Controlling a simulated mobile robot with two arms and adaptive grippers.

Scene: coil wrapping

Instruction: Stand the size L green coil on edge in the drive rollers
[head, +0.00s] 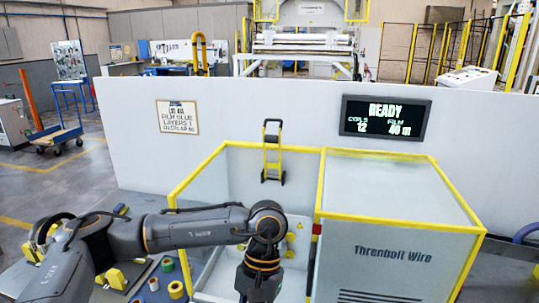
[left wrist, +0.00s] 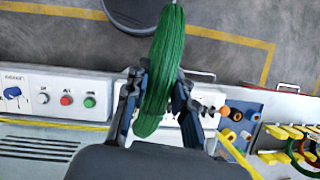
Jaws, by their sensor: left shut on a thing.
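The green coil (left wrist: 164,70) shows in the left wrist view as a thick bundle of green strands, seen nearly edge-on. My left gripper (left wrist: 160,98) is shut on it, with one dark finger on each side. The coil's far end reaches the top of that view. In the head view my left gripper (head: 260,287) points down at the bottom edge, in front of the yellow-framed machine (head: 230,165); the coil is not visible there. I cannot make out the drive rollers in either view. My right gripper is not in view.
A control panel (left wrist: 50,97) with red and green buttons is at left in the wrist view. Film rolls sit on a blue board (left wrist: 240,118) at right, beside yellow holders (left wrist: 290,131). The closed cabinet (head: 400,190) stands right of the machine's open bay. The display (head: 385,116) reads READY.

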